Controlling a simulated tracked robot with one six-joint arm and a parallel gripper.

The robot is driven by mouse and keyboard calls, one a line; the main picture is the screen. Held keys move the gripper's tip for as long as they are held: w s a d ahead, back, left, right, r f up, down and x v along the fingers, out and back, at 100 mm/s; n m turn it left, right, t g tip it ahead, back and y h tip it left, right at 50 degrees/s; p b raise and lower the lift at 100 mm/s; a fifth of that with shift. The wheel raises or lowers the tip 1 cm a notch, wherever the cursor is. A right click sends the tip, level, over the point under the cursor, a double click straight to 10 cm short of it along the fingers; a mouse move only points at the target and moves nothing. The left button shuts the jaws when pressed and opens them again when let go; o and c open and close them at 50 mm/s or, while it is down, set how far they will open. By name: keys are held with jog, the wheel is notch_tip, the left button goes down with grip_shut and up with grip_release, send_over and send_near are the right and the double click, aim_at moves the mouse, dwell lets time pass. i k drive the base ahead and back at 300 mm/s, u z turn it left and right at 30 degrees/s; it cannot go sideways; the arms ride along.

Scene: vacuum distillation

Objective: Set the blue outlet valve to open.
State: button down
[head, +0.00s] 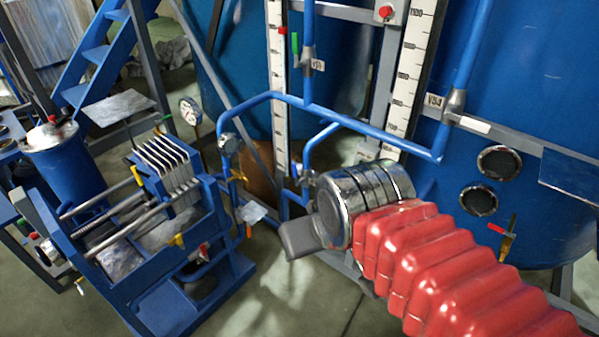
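My arm enters from the lower right with a red bellows sleeve and a silver wrist. My gripper (303,238) shows as a grey block left of and below the wrist. It is seen from behind and I cannot tell whether its fingers are apart; nothing shows in it. Blue pipework (270,96) runs behind it. A small valve with a bluish handle (307,178) sits on this pipework, just above and left of the wrist. I cannot tell whether it is the blue outlet valve, or its position. The wrist hides part of the pipes.
A blue filter press (165,300) stands at left with a pressure gauge (190,111) behind it. Large blue tanks (540,80) stand behind. Bare floor (300,300) shows below the gripper.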

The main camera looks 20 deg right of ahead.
aim_at(293, 166)
jog(key=u, duration=0.05)
jog(key=i, duration=0.7)
jog(key=u, duration=1.75)
